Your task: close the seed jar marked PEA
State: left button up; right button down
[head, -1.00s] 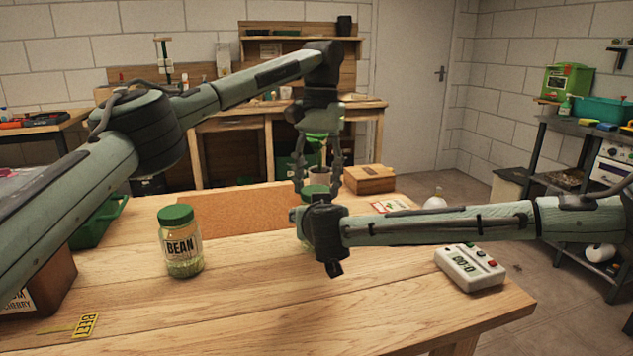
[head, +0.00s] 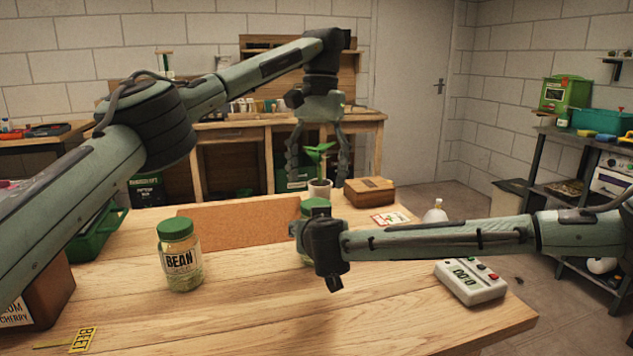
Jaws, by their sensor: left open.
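A jar with a green top (head: 314,204) stands on the table near the middle, mostly hidden behind my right gripper. Its label does not show, so I cannot read PEA on it, nor tell how its lid sits. My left gripper (head: 317,179) points down above this jar, fingers spread, with nothing between them and clear of the green top. My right gripper (head: 318,240) is at the jar's near side. Its fingers are hidden, so I cannot tell whether they grip the jar. A glass jar marked BEAN (head: 180,262) stands to the left with its green lid on.
A cork board (head: 238,226) lies behind the jars. A potted seedling (head: 320,186), a wooden box (head: 369,191) and a seed packet (head: 389,218) are at the back. A timer (head: 470,281) is at the right, a yellow BEET tag (head: 82,340) at the front left. The front middle is clear.

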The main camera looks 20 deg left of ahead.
pick_arm(q)
jog(key=shift+c, duration=0.5)
jog(key=n, duration=0.6)
jog(key=shift+r, duration=0.2)
jog(key=n, duration=0.7)
jog(key=shift+r+n, duration=0.3)
jog(key=n, duration=0.7)
jog(key=shift+r+t, duration=0.2)
jog(key=shift+t, duration=0.1)
jog(key=n, duration=0.7)
jog(key=shift+r, duration=0.25)
jog(key=n, duration=0.5)
jog(key=shift+r, duration=0.15)
jog(key=n, duration=0.4)
jog(key=shift+r+n+t, duration=0.15)
jog(key=shift+n+t, duration=0.15)
jog(key=shift+n, duration=0.1)
jog(key=n, duration=0.4)
jog(key=shift+r+n, duration=0.15)
jog(key=shift+n, duration=0.15)
jog(key=n, duration=0.6)
jog(key=shift+s+r, duration=0.1)
jog(key=shift+r, duration=0.05)
